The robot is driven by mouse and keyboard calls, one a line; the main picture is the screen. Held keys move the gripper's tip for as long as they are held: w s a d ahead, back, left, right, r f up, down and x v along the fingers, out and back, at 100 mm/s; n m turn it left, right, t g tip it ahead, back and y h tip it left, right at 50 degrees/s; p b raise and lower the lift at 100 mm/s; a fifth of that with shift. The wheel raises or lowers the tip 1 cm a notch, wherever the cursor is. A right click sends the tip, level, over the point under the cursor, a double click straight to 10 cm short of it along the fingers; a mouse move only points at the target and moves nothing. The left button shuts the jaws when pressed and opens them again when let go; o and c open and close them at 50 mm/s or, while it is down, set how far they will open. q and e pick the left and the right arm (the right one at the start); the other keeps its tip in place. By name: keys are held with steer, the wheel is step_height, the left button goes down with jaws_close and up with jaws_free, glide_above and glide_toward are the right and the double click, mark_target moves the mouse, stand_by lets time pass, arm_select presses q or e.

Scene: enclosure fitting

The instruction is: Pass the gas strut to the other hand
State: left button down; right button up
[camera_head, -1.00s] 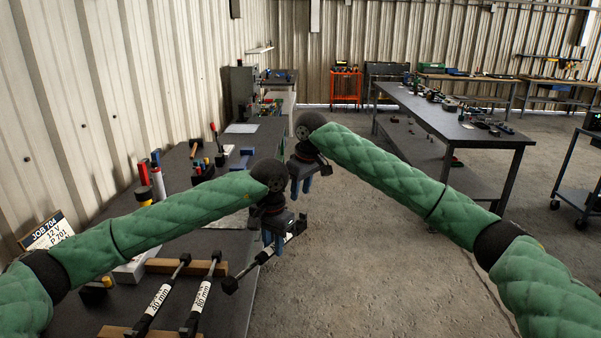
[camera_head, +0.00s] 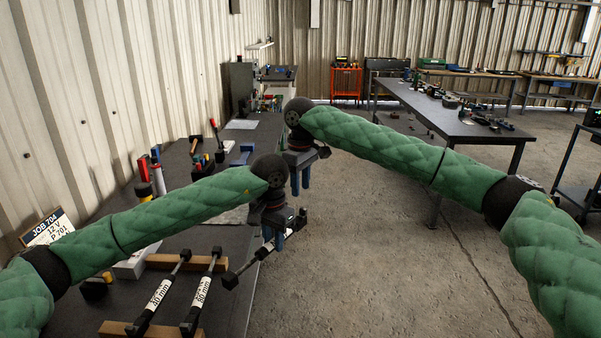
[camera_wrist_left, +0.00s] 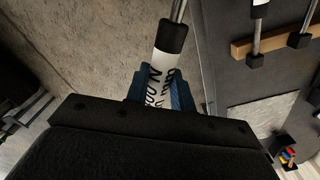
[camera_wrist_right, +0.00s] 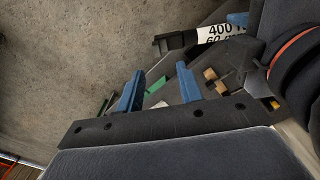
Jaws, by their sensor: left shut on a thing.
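The gas strut has a white labelled body with black ends (camera_head: 265,248). It is held tilted beyond the bench edge, and its white body shows in the left wrist view (camera_wrist_left: 160,68). My left gripper (camera_head: 272,243) is shut around this white body. My right gripper (camera_head: 300,186) is a little above and beyond the left one, apart from the strut. The right wrist view shows its blue fingers (camera_wrist_right: 160,92) spread with nothing between them. There the strut's black end and "400 N" label (camera_wrist_right: 215,34) lie above the fingertips, to the right.
Two other struts, marked 40 mm (camera_head: 160,294) and 80 mm (camera_head: 203,289), lie on wooden blocks (camera_head: 160,262) on the dark bench (camera_head: 120,296). Tools and a job sign (camera_head: 47,228) stand along the wall side. Clear concrete floor (camera_head: 370,270) lies right of the bench.

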mark_target(301, 208)
step_height(301, 208, down, 7)
steer(key=shift+f, duration=0.2)
stand_by(0.4)
jaws_close()
arm_select(q)
steer(key=c, duration=1.1)
jaws_free()
steer(key=shift+r, duration=0.1)
